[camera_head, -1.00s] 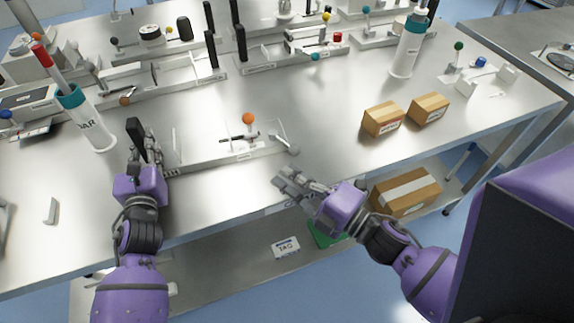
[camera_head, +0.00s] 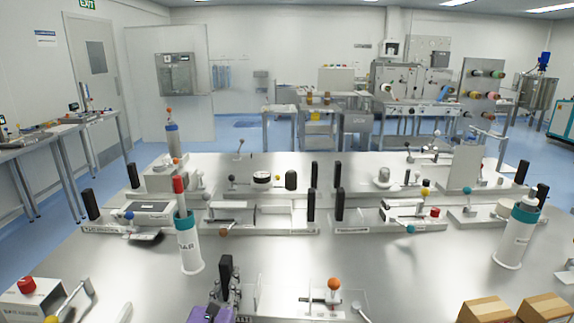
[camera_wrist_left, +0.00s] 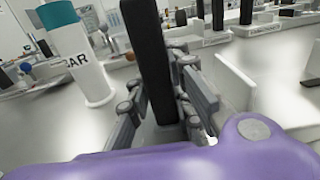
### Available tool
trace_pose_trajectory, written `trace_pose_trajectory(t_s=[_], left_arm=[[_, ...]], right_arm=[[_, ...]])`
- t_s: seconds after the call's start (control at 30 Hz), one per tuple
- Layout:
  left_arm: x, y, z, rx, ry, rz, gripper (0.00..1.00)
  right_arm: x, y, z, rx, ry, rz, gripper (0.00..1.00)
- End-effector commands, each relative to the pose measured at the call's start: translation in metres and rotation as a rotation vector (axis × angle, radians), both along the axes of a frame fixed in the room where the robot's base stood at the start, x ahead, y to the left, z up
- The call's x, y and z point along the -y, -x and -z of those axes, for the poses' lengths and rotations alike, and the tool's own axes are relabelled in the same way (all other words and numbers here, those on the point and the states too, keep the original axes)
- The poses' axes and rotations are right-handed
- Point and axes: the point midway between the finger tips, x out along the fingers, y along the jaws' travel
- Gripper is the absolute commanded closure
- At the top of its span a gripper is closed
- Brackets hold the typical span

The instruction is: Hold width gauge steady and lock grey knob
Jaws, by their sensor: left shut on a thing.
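The nearest fixture, which I take for the width gauge (camera_head: 320,300), stands at the table's front edge. It has a white base, clear plates, an orange ball on top and a black upright handle (camera_head: 226,270) at its left end. A small grey knob (camera_head: 357,306) on a lever shows at its right end, partly cut off by the frame. My left gripper (camera_head: 226,294) is shut on the black handle. In the left wrist view its fingers (camera_wrist_left: 168,95) flank the handle (camera_wrist_left: 148,50), which stands nearly upright. My right gripper is out of view.
A white bottle with a teal collar (camera_head: 190,245) stands left of the gauge, another bottle (camera_head: 515,238) at right. Cardboard boxes (camera_head: 500,308) sit at the front right. Several similar fixtures line the table behind. Bare metal lies between them and the gauge.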

Motion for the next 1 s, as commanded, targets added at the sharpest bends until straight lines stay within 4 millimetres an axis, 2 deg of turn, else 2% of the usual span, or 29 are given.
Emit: trace_pose_trajectory(t_s=[0.03, 0.57, 0.6, 0.73, 1.0], left_arm=[[-0.003, 0.002, 0.011, -0.022, -0.002, -0.008, 1.00], [-0.004, 0.002, 0.008, -0.020, -0.004, -0.009, 1.00], [-0.004, 0.002, 0.007, -0.020, -0.004, -0.009, 0.77], [-0.003, 0.001, 0.005, -0.015, -0.004, -0.007, 0.60], [-0.002, 0.000, 0.001, -0.007, -0.002, -0.004, 0.59]], right_arm=[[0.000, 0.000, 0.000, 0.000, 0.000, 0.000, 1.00], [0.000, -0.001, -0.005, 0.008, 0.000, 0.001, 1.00], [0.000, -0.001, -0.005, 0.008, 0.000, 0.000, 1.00], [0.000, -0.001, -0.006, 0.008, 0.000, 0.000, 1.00], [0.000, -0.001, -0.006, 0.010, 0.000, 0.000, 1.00]])
